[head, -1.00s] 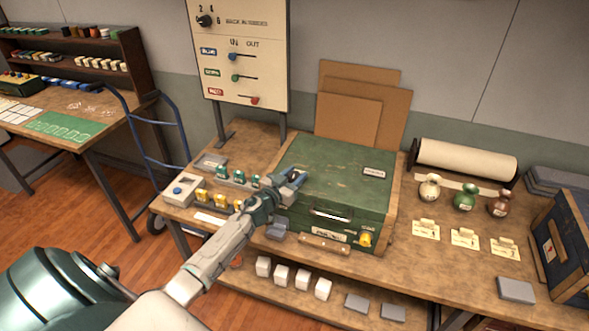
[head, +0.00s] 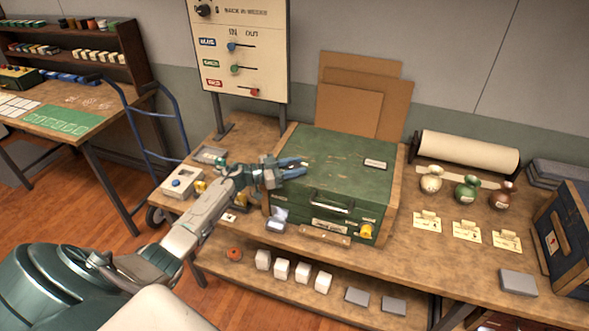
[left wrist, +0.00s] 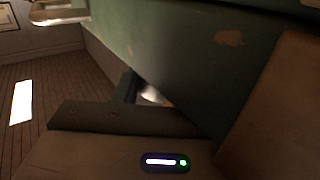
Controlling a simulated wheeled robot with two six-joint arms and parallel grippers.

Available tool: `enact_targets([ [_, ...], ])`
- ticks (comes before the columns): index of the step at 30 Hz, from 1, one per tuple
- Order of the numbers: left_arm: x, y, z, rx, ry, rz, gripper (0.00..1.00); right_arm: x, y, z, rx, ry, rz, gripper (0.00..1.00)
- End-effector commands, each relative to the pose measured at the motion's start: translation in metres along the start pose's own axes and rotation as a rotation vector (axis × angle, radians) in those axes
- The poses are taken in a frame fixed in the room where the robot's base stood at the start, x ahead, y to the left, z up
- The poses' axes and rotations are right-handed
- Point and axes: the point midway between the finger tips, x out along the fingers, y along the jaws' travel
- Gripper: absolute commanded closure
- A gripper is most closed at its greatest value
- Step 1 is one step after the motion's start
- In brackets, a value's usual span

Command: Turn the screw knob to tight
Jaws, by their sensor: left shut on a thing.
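The green case (head: 325,160) sits shut on the workbench, with a handle on its front and a yellow knob (head: 366,231) at its front right corner. I cannot tell whether this is the screw knob. A dark dial knob (head: 204,10) is on the upright panel. My left gripper (head: 298,168) is at the left part of the case's lid, well left of the yellow knob. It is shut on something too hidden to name. In the left wrist view the green case wall (left wrist: 190,50) fills the upper part close by. My right gripper is not seen.
Small jars (head: 466,192) and cards stand right of the case, with a paper roll (head: 468,152) behind. Cardboard sheets (head: 350,108) lean at the back. A dark blue crate (head: 572,250) is at the far right. White blocks (head: 281,269) line the lower shelf.

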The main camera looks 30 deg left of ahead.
Motion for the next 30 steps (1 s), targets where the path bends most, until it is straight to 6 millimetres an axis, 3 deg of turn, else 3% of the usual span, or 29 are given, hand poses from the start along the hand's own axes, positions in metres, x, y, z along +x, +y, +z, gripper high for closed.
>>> enact_targets([
  [14, 0.000, 0.000, -0.001, 0.001, 0.000, 0.012, 0.86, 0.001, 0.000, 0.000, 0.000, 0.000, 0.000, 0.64],
  [15, 0.000, 0.000, -0.001, 0.001, 0.000, 0.012, 0.57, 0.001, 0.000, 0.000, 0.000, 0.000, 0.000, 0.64],
  [18, 0.000, 0.000, -0.001, 0.001, 0.000, 0.012, 0.41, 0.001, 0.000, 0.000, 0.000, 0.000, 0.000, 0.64],
  [26, -0.001, 0.000, 0.000, 0.000, -0.001, 0.012, 0.41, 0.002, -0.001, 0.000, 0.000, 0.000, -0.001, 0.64],
  [30, -0.011, 0.000, 0.002, 0.002, -0.002, 0.012, 0.41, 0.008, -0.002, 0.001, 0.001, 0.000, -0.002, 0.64],
])
